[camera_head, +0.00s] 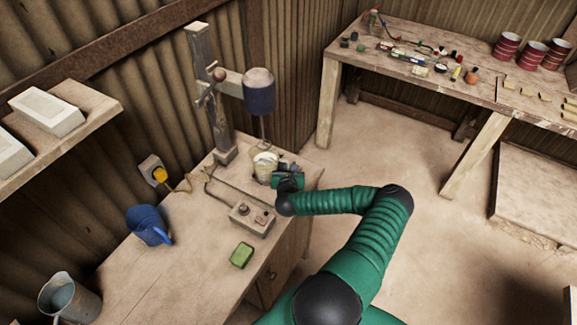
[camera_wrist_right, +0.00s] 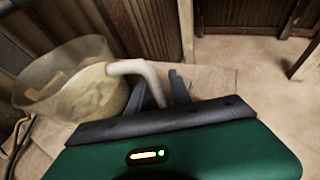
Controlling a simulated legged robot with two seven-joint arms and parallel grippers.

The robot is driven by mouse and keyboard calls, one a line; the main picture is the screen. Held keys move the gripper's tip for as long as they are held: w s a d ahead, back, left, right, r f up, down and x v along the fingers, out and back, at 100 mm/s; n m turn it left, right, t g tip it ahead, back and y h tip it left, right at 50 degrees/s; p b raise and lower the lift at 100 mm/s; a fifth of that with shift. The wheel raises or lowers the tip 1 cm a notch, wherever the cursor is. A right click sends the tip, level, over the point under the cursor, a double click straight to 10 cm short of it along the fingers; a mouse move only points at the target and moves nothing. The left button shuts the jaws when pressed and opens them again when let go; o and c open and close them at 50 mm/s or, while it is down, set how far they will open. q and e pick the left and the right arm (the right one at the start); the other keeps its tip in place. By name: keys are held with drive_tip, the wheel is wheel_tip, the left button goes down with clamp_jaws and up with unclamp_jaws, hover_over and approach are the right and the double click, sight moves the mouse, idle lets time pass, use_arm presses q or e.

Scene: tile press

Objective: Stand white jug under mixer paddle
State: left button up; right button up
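The white jug (camera_head: 264,166) stands upright at the back of the workbench, near the foot of the mixer post. The mixer (camera_head: 259,92) holds its head above the jug, and the thin paddle shaft (camera_head: 263,128) hangs down over or into the jug's mouth; the paddle's end is hard to make out. My right gripper (camera_head: 285,172) is at the jug's right side. In the right wrist view the jug (camera_wrist_right: 85,95) shows its curved handle passing between the fingers (camera_wrist_right: 165,90), which look closed on it. The jug's base is hidden. My left gripper is out of view.
A switch box (camera_head: 252,217) and a green sponge (camera_head: 242,255) lie on the workbench (camera_head: 200,275) in front. A blue jug (camera_head: 148,225) and a metal jug (camera_head: 68,298) stand to the left. A yellow plug (camera_head: 160,175) is at the wall.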

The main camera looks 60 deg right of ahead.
drive_tip(key=shift+o, duration=0.8)
drive_tip(key=shift+d, duration=0.1)
drive_tip(key=b+v, duration=0.2)
drive_tip(key=v, duration=1.4)
drive_tip(key=shift+s+a, duration=0.25)
drive_tip(key=shift+a, duration=0.05)
